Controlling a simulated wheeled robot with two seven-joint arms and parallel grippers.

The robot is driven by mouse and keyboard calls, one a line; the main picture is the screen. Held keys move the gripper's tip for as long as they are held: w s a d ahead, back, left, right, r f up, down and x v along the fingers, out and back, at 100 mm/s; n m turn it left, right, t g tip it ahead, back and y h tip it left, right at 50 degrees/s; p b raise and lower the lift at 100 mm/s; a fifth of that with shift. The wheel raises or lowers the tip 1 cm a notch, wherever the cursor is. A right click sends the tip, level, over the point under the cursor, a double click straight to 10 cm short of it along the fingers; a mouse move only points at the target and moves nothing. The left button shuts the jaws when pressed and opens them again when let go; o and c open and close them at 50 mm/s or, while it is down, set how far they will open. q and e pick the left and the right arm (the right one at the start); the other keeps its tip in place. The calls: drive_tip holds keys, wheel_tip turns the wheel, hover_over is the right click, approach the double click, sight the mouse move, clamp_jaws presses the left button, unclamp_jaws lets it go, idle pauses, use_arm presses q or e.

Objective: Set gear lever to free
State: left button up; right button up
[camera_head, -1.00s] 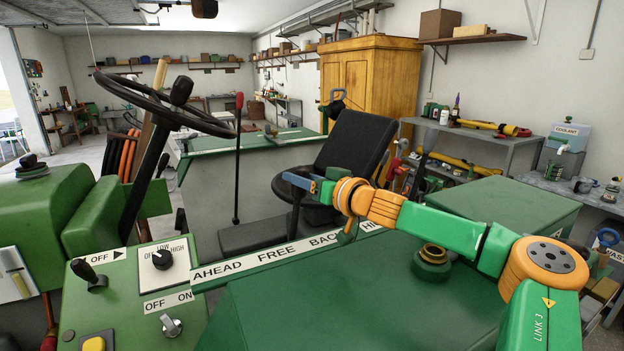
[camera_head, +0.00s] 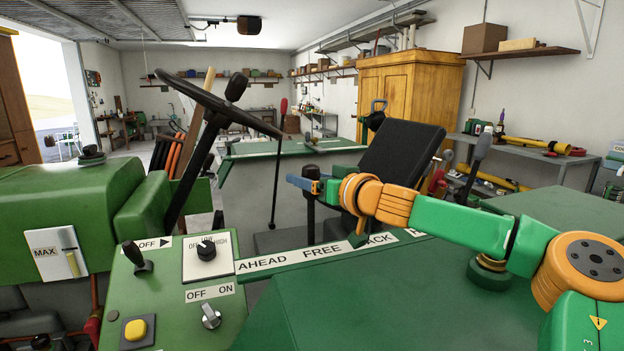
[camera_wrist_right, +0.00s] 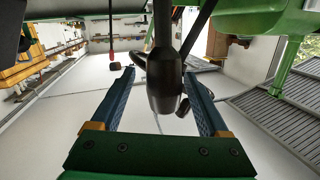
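The gear lever (camera_head: 311,213) is a dark lever behind the white label strip (camera_head: 291,256), which reads AHEAD, FREE, BACK and more that my arm hides. In the head view it stands roughly behind the left part of the word FREE. My right gripper (camera_head: 303,184) is at its top, with blue fingers. In the right wrist view, the lever's black knob (camera_wrist_right: 165,80) lies between the two spread fingers, with a gap on each side visible. My right gripper is open around the knob. My left gripper is not in view.
A red-topped lever (camera_head: 276,170) stands to the left of the gear lever. The steering wheel (camera_head: 222,103) is farther left, and the black seat (camera_head: 402,153) is behind my right arm. A control panel with switches (camera_head: 178,290) is at front left. Green bodywork (camera_head: 370,300) lies below my arm.

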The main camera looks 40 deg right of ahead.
drive_tip(key=shift+s+r, duration=0.25)
drive_tip(key=shift+s, duration=0.35)
drive_tip(key=s+b, duration=0.1)
drive_tip(key=s, duration=0.5)
idle(0.3)
